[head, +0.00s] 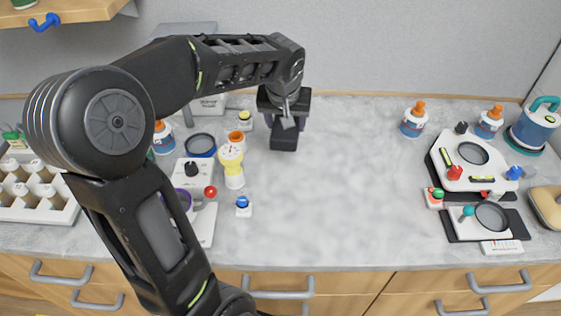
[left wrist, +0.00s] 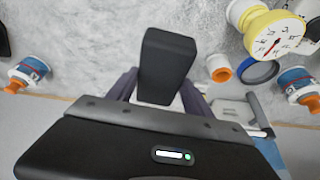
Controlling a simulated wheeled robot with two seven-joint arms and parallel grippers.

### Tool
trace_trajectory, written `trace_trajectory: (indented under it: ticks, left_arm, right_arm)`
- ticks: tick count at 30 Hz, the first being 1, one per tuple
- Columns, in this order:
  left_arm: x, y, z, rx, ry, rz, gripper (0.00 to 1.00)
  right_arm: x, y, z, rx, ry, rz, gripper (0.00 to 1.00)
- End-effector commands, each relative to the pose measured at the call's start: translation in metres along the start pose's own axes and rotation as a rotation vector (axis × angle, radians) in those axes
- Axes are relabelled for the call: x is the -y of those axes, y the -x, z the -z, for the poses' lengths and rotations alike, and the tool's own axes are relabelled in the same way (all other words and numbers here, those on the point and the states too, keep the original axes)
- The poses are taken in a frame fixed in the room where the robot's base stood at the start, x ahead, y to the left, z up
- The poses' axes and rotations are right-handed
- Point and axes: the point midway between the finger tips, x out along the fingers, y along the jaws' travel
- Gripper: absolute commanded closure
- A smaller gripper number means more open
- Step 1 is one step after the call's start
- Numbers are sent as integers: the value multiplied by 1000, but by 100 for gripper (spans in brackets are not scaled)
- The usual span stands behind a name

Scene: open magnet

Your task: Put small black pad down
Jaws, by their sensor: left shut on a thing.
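My left gripper (head: 285,122) is over the back middle of the counter (head: 350,200). It is shut on the small black pad (head: 284,140), a dark block that sticks out below the jaws toward the front of the counter. In the left wrist view the pad (left wrist: 167,65) sits between the fingers, with the marbled counter behind it. I cannot tell whether the pad touches the counter. My right gripper is in neither view.
A yellow gauge (head: 231,160), an orange-rimmed cup (head: 236,137) and a blue-topped piece (head: 243,205) stand left of the pad. White devices with round dark plates (head: 472,165) and bottles (head: 413,122) stand at the right. The middle of the counter is clear.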

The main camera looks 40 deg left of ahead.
Motion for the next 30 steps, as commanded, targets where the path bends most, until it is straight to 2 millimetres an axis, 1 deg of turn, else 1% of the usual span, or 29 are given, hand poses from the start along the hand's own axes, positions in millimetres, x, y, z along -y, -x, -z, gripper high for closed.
trace_trajectory:
  ticks: [1, 3, 6, 14, 17, 20, 24, 27, 30]
  left_arm:
    - [18, 1, 2, -3, 44, 16, 80]
    - [34, 3, 3, -1, 86, 33, 80]
    - [44, 5, 4, -2, 111, 42, 80]
    - [44, 5, 3, -1, 111, 43, 80]
    - [44, 1, 1, 2, 110, 44, 80]
    - [44, -11, -4, 4, 110, 46, 80]
    - [44, -35, -14, 5, 109, 45, 80]
    - [44, -48, -19, 3, 110, 44, 80]
    - [44, -53, -21, 0, 110, 44, 80]
  right_arm:
    - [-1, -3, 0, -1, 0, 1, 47]
    - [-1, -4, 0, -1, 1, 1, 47]
    - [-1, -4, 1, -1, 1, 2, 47]
    - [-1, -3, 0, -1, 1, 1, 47]
    - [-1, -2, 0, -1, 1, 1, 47]
    - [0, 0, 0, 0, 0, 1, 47]
    - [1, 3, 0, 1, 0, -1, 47]
    - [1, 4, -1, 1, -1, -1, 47]
    - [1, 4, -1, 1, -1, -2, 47]
